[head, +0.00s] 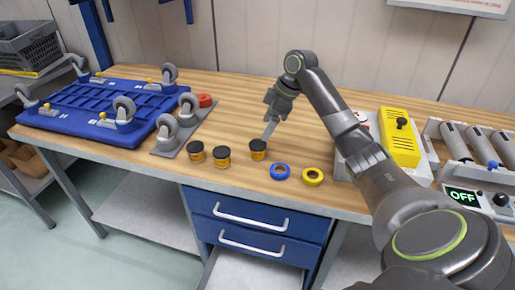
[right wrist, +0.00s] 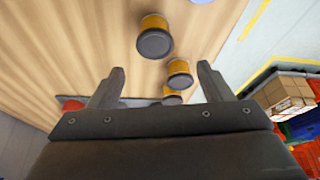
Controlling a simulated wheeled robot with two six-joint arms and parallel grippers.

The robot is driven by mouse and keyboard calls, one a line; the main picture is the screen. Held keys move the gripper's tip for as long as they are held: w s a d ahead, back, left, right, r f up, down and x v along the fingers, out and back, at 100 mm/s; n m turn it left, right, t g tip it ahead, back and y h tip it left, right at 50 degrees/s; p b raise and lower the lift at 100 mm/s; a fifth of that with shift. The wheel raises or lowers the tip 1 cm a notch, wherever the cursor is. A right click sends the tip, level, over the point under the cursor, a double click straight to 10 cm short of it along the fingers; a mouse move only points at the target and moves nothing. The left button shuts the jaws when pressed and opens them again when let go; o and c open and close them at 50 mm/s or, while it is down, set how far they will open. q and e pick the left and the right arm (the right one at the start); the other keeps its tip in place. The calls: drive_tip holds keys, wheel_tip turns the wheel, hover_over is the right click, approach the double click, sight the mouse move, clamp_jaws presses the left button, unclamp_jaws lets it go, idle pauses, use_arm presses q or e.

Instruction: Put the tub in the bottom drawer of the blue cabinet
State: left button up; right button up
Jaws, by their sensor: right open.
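Three orange-yellow tubs with black lids stand on the wooden bench: one at right (head: 258,154), one in the middle (head: 221,160) and one at left (head: 195,156). My right gripper (head: 267,132) is above the bench, just behind and above the right tub. In the right wrist view its fingers (right wrist: 158,78) are apart with nothing held, and the tubs show beyond them, the largest one (right wrist: 154,38) at top. The blue cabinet (head: 196,205) is under the bench front; its top drawer (head: 285,226) and bottom drawer (head: 280,254) both look shut. My left gripper is out of view.
Blue tape (head: 271,171) and yellow tape (head: 304,177) rolls lie right of the tubs. A blue wheeled dolly (head: 75,103) fills the bench's left, with a grey caster plate (head: 187,138) beside it. A yellow box (head: 400,150) and a roller unit (head: 453,142) stand at right.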

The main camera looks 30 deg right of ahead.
sight(259, 144)
drive_tip(key=x, duration=0.3)
drive_tip(key=shift+w+f, duration=0.1)
drive_tip(key=shift+w+a+f, duration=0.1)
drive_tip(key=shift+f, duration=0.6)
drive_tip(key=x, duration=0.2)
drive_tip(key=p+x, duration=0.1)
drive_tip(key=shift+w+f, duration=0.25)
drive_tip(key=shift+f, duration=0.2)
drive_tip(key=shift+w+f, duration=0.1)
drive_tip(key=shift+f, duration=0.3)
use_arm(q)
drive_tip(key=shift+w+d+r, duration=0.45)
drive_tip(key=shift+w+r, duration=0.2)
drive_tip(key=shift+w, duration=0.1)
use_arm(e)
drive_tip(key=shift+c, duration=1.2)
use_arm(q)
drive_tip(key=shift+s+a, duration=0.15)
use_arm(e)
drive_tip(key=c, duration=0.8)
